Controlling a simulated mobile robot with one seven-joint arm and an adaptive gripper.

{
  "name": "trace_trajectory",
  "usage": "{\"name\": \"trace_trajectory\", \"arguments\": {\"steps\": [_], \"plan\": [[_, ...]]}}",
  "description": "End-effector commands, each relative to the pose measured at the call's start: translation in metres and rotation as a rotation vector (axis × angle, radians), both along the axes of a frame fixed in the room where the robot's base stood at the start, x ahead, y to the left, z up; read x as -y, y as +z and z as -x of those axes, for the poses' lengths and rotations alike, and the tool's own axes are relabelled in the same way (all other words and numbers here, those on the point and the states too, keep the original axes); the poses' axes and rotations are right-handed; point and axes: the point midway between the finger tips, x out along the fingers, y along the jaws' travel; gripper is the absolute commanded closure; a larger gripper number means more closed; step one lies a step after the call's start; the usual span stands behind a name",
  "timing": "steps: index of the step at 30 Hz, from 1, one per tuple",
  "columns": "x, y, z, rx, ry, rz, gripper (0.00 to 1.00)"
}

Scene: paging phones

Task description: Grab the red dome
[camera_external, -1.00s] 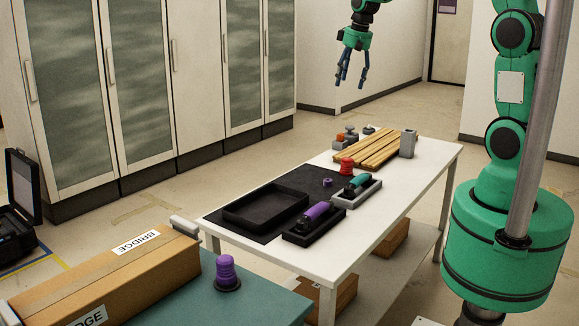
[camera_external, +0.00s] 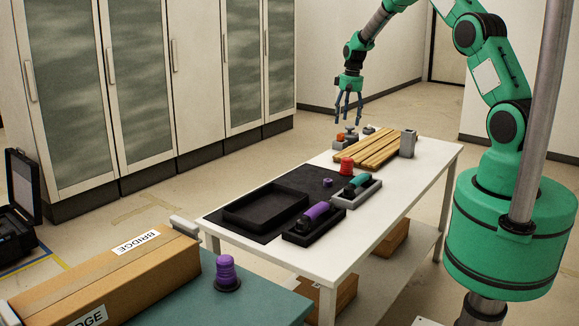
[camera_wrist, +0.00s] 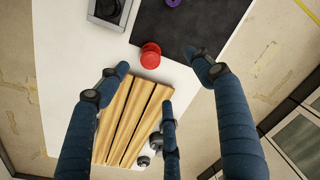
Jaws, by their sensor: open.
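The red dome (camera_external: 347,167) stands on the white table, at the end of the wooden slats and beside the black mat. It also shows in the wrist view (camera_wrist: 150,55), above centre, beyond the fingertips. My gripper (camera_external: 349,122) hangs in the air above the far end of the table, fingers pointing down, apart from the dome. In the wrist view its three dark blue fingers (camera_wrist: 160,78) are spread with nothing between them, so it is open and empty.
Wooden slats (camera_external: 368,150) lie near the dome. A grey tray (camera_external: 372,192) holds a teal handset and a black one (camera_external: 290,236) a purple handset. A purple ring (camera_external: 327,183) and an empty black tray (camera_external: 234,214) are on the mat. A grey block (camera_external: 408,143) stands at right.

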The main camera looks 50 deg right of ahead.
Motion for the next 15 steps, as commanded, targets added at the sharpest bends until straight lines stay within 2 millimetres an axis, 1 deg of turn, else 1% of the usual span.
{"name": "trace_trajectory", "arguments": {"steps": [1, 3, 6, 9, 12, 15], "plan": [[0.01, -0.014, 0.0, -0.009, -0.01, -0.007, 0.34], [0.021, -0.031, -0.001, -0.018, -0.02, -0.013, 0.34], [0.034, -0.051, -0.001, -0.026, -0.032, -0.021, 0.34], [0.043, -0.065, -0.001, -0.033, -0.04, -0.027, 0.34], [0.047, -0.073, -0.001, -0.036, -0.044, -0.028, 0.34], [0.049, -0.076, -0.001, -0.036, -0.045, -0.03, 0.34]]}}
